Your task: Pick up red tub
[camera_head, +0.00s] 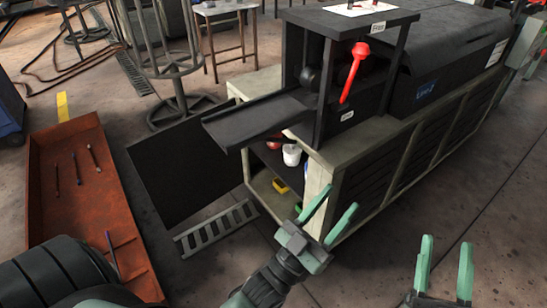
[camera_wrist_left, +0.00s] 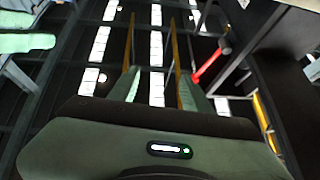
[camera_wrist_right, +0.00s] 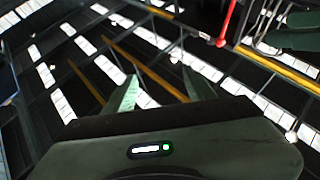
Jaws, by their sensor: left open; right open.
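A small red object (camera_head: 274,144), which may be the red tub, sits on the upper shelf inside the open cabinet in the head view. It is largely hidden under the black tray, and its full shape cannot be made out. My left gripper (camera_head: 338,200) is open and empty, pointing up in front of the cabinet's near corner, to the right of and nearer than the red object. My right gripper (camera_head: 446,245) is open and empty, pointing up further right over bare floor. Neither wrist view shows a tub; both look toward the ceiling.
A white tub (camera_head: 291,155) stands beside the red object. A yellow item (camera_head: 279,185) lies on the lower shelf. The open black door (camera_head: 185,160) stands left, the black tray (camera_head: 260,118) juts above, and a red lever (camera_head: 354,72) rises on the machine. A rusty tray (camera_head: 70,215) lies left.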

